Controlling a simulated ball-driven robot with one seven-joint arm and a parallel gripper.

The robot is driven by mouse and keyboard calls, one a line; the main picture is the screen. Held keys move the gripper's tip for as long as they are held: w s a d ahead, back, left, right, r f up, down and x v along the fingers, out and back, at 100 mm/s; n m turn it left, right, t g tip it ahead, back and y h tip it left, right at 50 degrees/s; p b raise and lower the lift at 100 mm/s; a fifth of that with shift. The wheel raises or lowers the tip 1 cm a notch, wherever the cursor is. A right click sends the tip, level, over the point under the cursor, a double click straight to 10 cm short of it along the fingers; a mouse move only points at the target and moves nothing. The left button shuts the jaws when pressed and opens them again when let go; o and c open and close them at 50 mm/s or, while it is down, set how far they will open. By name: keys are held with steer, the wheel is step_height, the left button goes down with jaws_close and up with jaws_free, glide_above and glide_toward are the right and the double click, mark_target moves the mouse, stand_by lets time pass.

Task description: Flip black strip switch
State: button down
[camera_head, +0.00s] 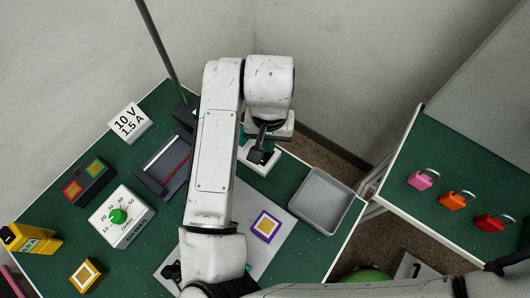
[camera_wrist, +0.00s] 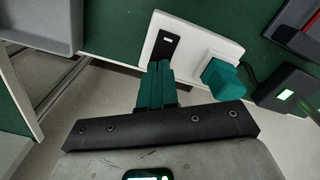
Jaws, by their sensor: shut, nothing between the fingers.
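The white strip (camera_wrist: 225,48) lies on the green table near its far edge, with a black switch (camera_wrist: 166,44) set in its face. A teal plug (camera_wrist: 222,80) sits in the socket beside the switch. My gripper (camera_wrist: 160,66) has its teal fingers shut and empty. Its tips are at the near end of the black switch and hide that end; I cannot tell whether they touch. In the head view the white strip (camera_head: 257,168) shows partly under my arm, and the switch is hidden.
A grey tray (camera_head: 325,178) stands right of the strip; it also shows in the wrist view (camera_wrist: 38,22). A black box with a green light (camera_wrist: 286,94) is close beside the plug. A dial box (camera_head: 122,216) and padlocks (camera_head: 456,200) are farther away.

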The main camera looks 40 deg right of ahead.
steer(key=shift+f+b, duration=0.65)
steer(key=shift+f, duration=0.25)
stand_by(0.3)
steer(key=shift+r, duration=0.15)
steer(key=shift+r+p, duration=3.05)
steer(key=shift+r, duration=0.35)
